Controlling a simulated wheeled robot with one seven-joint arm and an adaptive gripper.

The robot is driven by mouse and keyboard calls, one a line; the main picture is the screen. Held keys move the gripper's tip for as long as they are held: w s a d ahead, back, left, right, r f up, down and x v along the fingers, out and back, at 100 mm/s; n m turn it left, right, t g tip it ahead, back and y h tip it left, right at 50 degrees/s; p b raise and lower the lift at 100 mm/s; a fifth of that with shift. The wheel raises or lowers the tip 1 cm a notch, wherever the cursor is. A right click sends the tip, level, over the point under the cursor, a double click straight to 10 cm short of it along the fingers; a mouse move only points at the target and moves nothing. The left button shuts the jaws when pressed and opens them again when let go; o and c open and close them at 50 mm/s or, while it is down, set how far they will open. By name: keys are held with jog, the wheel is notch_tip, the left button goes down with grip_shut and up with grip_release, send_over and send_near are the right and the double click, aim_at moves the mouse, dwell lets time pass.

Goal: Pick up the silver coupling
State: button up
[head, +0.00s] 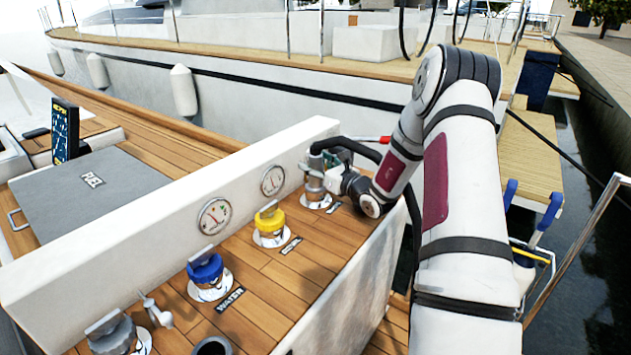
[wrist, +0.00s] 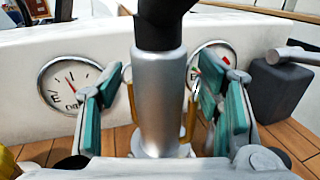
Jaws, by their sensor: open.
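The silver coupling (wrist: 160,100) is an upright metal cylinder with a black hose (wrist: 163,22) coming out of its top. In the head view the coupling (head: 315,181) stands at the far end of the row of deck fittings, partly covered by my gripper (head: 328,168). In the wrist view my gripper (wrist: 160,108) is open, with a teal-padded finger on each side of the coupling. Gaps show between the pads and the metal. The coupling's base is partly hidden by the gripper's body.
A white wall with two gauges (head: 215,217) (head: 272,181) stands close behind the fittings. A yellow-capped fitting (head: 270,222) and a blue-capped fitting (head: 206,268) line the wooden deck nearer. In the wrist view a dark grey block (wrist: 284,92) stands to the right.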

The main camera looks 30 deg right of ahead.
aim_at(319, 153)
grip_shut()
jog(key=shift+r, duration=0.1)
dwell(0.3)
jog(key=shift+r, duration=0.45)
jog(key=r, duration=0.2)
jog(key=shift+s+r+p, duration=0.3)
jog(key=shift+r+p, duration=0.1)
jog(key=s+r+p, duration=0.3)
jog(key=s+r, duration=0.1)
jog(key=s, duration=1.1)
jog(key=shift+s+r, duration=0.15)
jog(key=shift+s, duration=0.05)
